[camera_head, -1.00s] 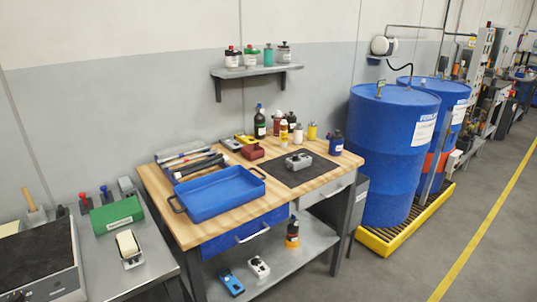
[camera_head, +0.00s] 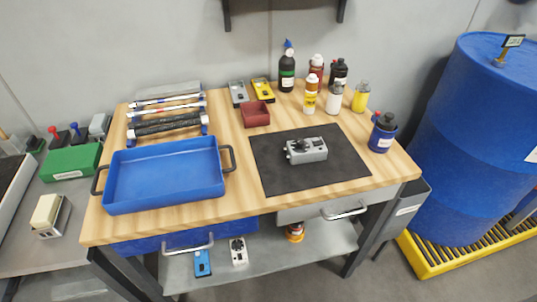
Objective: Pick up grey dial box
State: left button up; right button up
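The grey dial box (camera_head: 307,150) lies on the black mat (camera_head: 283,180) on the right half of the wooden workbench. It is a small grey box with dark knobs on its left end. Nothing touches it from above, and it is fully visible. Neither of my grippers shows in the head view.
A blue tray (camera_head: 166,178) fills the bench's left front. A dark red bin (camera_head: 256,114), several bottles (camera_head: 335,98) and a blue container (camera_head: 382,133) stand around the mat. Drawer handles (camera_head: 343,211) protrude in front.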

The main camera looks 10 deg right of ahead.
aim_at(310, 153)
jog(key=i+l, duration=0.1)
jog(key=l, duration=0.25)
jog(key=i+l, duration=0.1)
jog(key=l, duration=0.3)
jog(key=i+l, duration=0.1)
jog(key=l, duration=0.25)
jog(key=i+l, duration=0.1)
jog(key=l, duration=0.25)
